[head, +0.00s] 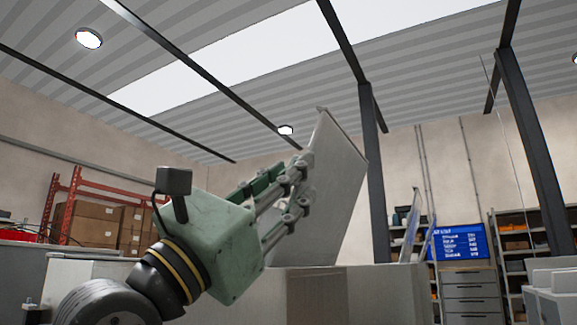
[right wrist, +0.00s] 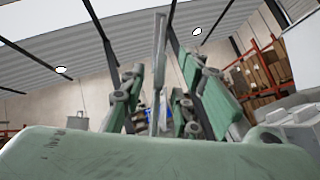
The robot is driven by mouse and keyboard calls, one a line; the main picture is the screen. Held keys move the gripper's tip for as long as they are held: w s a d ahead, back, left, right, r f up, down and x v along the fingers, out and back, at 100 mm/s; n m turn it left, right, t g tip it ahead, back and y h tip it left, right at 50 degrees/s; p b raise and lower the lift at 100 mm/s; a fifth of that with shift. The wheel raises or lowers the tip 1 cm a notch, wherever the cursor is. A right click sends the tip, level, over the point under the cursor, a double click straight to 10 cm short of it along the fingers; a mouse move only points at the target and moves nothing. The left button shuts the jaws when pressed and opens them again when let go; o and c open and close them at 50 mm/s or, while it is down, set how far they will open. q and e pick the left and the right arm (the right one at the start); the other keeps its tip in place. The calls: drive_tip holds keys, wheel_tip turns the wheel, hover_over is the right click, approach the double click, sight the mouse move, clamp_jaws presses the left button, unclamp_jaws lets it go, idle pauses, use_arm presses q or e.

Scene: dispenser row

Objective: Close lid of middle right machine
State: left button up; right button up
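A raised grey lid (head: 338,190) stands steeply tilted above a grey machine body (head: 318,295) in the head view. My right gripper (head: 300,172), with a green body and jointed fingers, reaches up to the lid's left side. In the right wrist view the lid (right wrist: 159,65) shows nearly edge-on as a thin upright strip between the two fingers of the right gripper (right wrist: 158,85). The fingers are spread, with a visible gap on each side of the strip. Contact with the lid cannot be made out. The lid's hinge is hidden. My left gripper is out of view.
Another raised thin panel (head: 411,226) stands farther right. Behind are a blue screen (head: 462,242), a drawer cabinet (head: 469,292), shelving with bins, and a red rack with cardboard boxes (head: 95,222). Dark posts rise at the back. The air above the machines looks clear.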

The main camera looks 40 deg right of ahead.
drive_tip(key=shift+d+r, duration=0.35)
drive_tip(key=shift+r, duration=0.05)
drive_tip(key=shift+c, duration=0.2)
clamp_jaws()
